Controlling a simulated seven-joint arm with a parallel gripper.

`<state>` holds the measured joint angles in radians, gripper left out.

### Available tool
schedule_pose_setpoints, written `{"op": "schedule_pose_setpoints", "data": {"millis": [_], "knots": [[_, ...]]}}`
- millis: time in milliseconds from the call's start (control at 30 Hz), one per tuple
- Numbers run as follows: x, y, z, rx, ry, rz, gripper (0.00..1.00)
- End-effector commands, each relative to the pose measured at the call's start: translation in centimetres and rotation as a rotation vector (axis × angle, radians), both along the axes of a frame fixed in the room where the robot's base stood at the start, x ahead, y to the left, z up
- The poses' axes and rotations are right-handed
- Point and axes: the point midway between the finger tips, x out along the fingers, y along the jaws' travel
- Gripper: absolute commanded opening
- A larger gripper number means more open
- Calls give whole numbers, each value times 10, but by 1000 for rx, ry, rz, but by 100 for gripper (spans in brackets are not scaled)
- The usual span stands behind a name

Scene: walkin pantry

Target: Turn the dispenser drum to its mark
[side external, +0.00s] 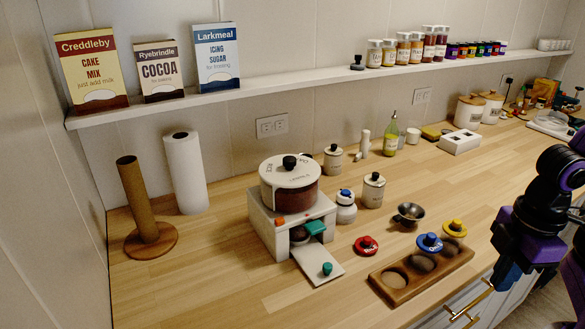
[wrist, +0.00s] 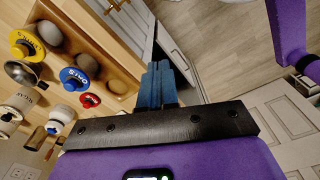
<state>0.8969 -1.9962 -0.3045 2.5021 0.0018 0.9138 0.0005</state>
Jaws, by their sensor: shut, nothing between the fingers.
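The dispenser stands on the counter in the side view: a white box (side external: 262,228) with a round drum (side external: 290,197) on top. The drum has a brown see-through wall and a pale lid (side external: 283,166) with printed words and a black knob (side external: 289,162). An orange-red piece (side external: 280,221) and a green piece (side external: 315,227) sit on the box. I cannot make out which is the mark. My gripper (side external: 503,276) is at the right, past the counter's front edge and well apart from the drum. Its blue fingers (wrist: 158,80) are shut and empty in the wrist view.
A wooden tray (side external: 402,294) with round wells lies between the dispenser and my gripper, with blue (side external: 429,242), yellow (side external: 454,228) and red (side external: 366,245) knobbed lids around it. A paper roll (side external: 185,172) stands left.

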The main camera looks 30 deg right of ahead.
Motion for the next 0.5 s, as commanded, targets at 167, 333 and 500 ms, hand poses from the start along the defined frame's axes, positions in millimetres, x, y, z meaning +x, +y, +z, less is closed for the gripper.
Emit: {"op": "schedule_pose_setpoints", "data": {"millis": [167,333,500], "knots": [[0,0,0,0,0,-1,16],[18,16,11,4,-13,-49,59],[68,58,40,6,-47,-195,59]]}}
